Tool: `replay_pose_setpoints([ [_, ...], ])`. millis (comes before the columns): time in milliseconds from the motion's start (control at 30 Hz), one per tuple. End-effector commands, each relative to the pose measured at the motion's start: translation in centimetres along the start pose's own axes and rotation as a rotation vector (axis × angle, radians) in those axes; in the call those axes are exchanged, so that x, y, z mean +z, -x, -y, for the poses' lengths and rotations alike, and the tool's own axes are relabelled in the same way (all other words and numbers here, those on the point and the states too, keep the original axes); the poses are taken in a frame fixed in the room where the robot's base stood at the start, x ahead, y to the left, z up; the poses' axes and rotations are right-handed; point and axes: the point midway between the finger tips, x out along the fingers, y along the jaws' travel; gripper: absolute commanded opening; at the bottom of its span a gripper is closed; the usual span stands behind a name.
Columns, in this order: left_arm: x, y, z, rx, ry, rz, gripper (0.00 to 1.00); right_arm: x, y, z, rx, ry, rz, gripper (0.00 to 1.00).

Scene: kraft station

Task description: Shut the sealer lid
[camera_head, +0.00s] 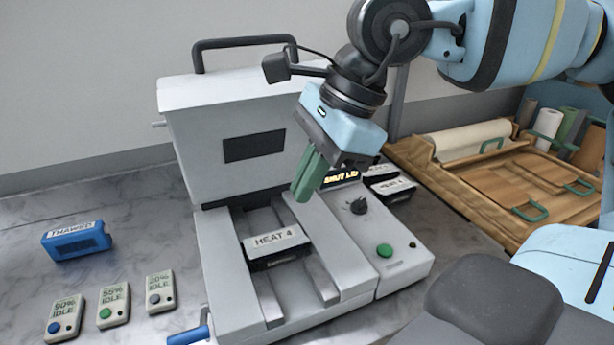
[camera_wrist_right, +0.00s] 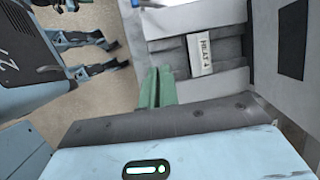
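The sealer (camera_head: 220,250) is a grey machine on the marble counter. Its lid (camera_head: 185,135) stands raised, with a dark handle (camera_head: 245,42) along the top. A small display (camera_head: 340,177) reads "SHUT LID". A pack labelled HEAT 4 (camera_head: 277,243) lies on the bed between the rails; it also shows in the right wrist view (camera_wrist_right: 202,55). My right gripper (camera_head: 308,180), with green fingers, is over the bed in front of the lid's right side. Its fingers (camera_wrist_right: 157,88) are together with nothing visible between them. I cannot make out my left gripper.
A blue THAWED block (camera_head: 77,240) and several small tags, such as the 20% one (camera_head: 159,291), lie left of the sealer. More HEAT packs (camera_head: 393,187) lie behind its right side. A wooden tray (camera_head: 470,190) with rolls stands at the right. Counter is clear at far left.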

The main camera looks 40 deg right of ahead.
Motion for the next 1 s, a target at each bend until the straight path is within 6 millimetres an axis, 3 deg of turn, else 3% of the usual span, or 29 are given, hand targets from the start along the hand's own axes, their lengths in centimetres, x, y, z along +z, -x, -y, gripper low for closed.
replay_pose_setpoints([
  [33,0.0,0.0,0.0,0.000,0.000,0.000,0.00,0.0,0.0,0.0,0.000,0.000,0.000,0.10],
  [233,0.0,0.0,0.0,0.000,0.000,0.000,0.00,0.0,0.0,0.0,0.000,0.000,0.000,0.36],
  [567,0.0,0.0,0.0,0.000,0.000,0.001,0.00,0.0,0.3,0.0,-0.002,-0.001,0.001,0.36],
  [1000,0.6,-0.1,-0.1,0.002,0.002,0.011,0.00,0.0,6.3,0.1,-0.003,-0.001,0.001,0.36],
])
